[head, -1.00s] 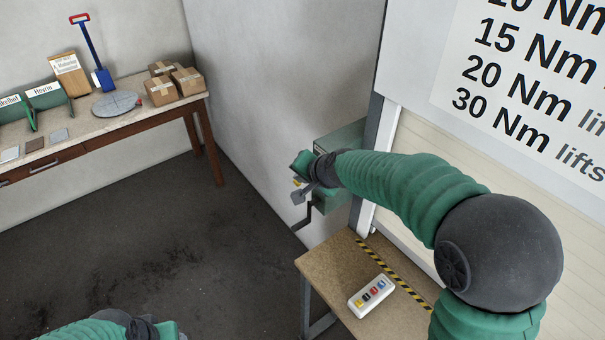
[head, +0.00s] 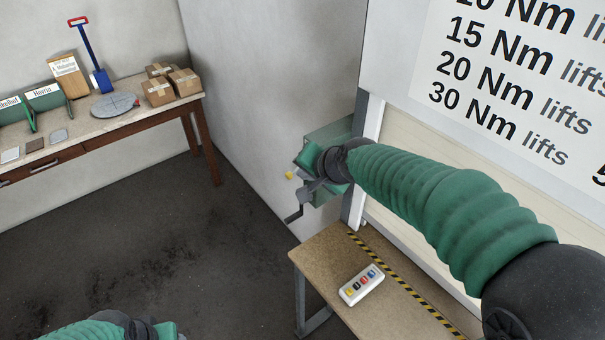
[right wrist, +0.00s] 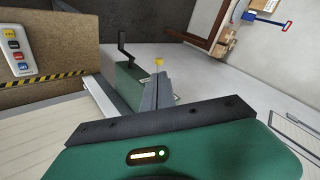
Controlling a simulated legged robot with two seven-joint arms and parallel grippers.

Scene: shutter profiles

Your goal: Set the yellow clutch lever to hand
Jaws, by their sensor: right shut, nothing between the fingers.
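The yellow clutch lever's knob (head: 289,175) shows at the left side of the green drive box (head: 335,132) on the wall. In the right wrist view the yellow knob (right wrist: 158,62) stands just beyond my fingertips; whether they touch it I cannot tell. My right gripper (head: 304,190) is shut and empty in front of the box, covering part of it and most of the lever. Its fingers (right wrist: 159,84) also show in the right wrist view. My left gripper (head: 166,331) is only partly in view at the bottom left, its fingers unclear.
A black crank (head: 294,214) hangs below the box, close to my right gripper. A small table (head: 325,255) with a button control (head: 361,285) stands below it. A workbench (head: 100,128) with boxes stands at the far left. The floor between is clear.

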